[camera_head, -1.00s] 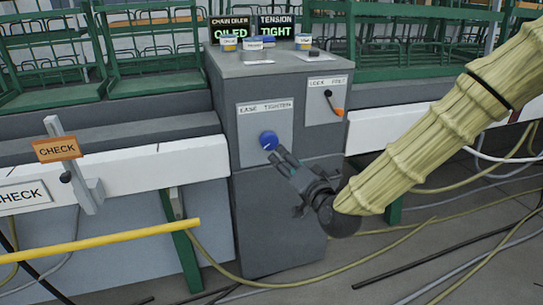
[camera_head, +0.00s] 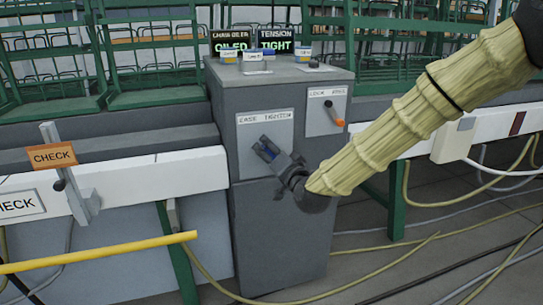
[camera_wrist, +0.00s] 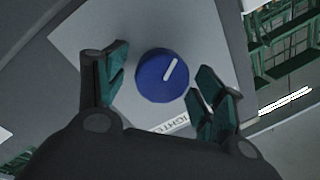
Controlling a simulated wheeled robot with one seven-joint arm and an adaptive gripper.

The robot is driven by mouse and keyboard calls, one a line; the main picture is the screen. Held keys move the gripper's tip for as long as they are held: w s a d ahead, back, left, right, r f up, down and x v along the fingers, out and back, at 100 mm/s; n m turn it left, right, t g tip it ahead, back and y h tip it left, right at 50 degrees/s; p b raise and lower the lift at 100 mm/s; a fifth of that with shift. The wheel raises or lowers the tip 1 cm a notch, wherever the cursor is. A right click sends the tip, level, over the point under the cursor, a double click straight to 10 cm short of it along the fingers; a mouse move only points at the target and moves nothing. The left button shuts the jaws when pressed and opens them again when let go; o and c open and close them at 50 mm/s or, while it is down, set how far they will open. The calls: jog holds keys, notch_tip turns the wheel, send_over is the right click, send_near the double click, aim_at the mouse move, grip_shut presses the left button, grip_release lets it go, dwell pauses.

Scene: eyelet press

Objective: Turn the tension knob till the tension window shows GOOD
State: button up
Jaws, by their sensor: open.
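The blue tension knob (camera_wrist: 160,78) with a white pointer line sits on a pale panel (camera_wrist: 95,28) in the wrist view. The pointer slants toward the upper right there. My gripper (camera_wrist: 158,86) is open, with one finger on each side of the knob; whether either touches it I cannot tell. In the head view my gripper (camera_head: 266,150) is in front of the panel marked for easing and tightening (camera_head: 265,122) and mostly hides the knob. The tension window (camera_head: 277,42) on top of the grey cabinet reads TIGHT.
The grey cabinet (camera_head: 280,230) also carries a lock panel with an orange-tipped lever (camera_head: 334,113). The chain oiler window (camera_head: 231,44) reads OILED. Small tins stand on top. A yellow bar (camera_head: 120,250) and a CHECK sign (camera_head: 52,156) are at left. Cables lie on the floor.

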jog(key=shift+w, duration=0.15)
jog(key=c, duration=1)
jog(key=shift+r, duration=0.1)
jog(key=n+p, duration=0.3)
jog(key=shift+a+r+p, duration=0.1)
jog(key=shift+r+p, duration=0.05)
jog(key=shift+p, duration=0.15)
jog(key=shift+n+g+h+p, duration=0.3)
jog(key=shift+n+p, duration=1.05)
jog(key=shift+n, duration=0.85)
